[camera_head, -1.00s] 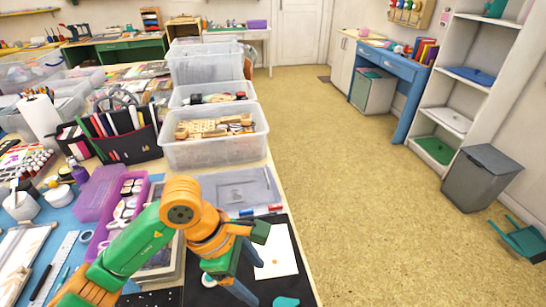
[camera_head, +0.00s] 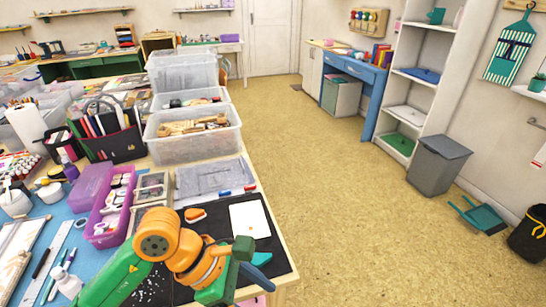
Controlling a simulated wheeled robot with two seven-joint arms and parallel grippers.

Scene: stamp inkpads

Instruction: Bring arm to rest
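My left arm comes in from the lower left. Its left gripper (camera_head: 250,272) is over the black mat (camera_head: 283,262) near the table's front edge. The gripper's fingers are partly hidden by its own green body, and I cannot tell whether it is open or shut. A white card (camera_head: 250,220) with a small mark lies on the mat beyond the gripper. A small orange piece (camera_head: 195,214) lies on the mat left of the card. A teal piece (camera_head: 262,258) shows beside the gripper. My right gripper is not in view.
A grey tray (camera_head: 205,178) with red and blue markers (camera_head: 237,190) lies behind the mat. Clear bins (camera_head: 195,148) stand farther back. A purple box (camera_head: 103,228) is at left. Open floor (camera_head: 350,180) lies right of the table.

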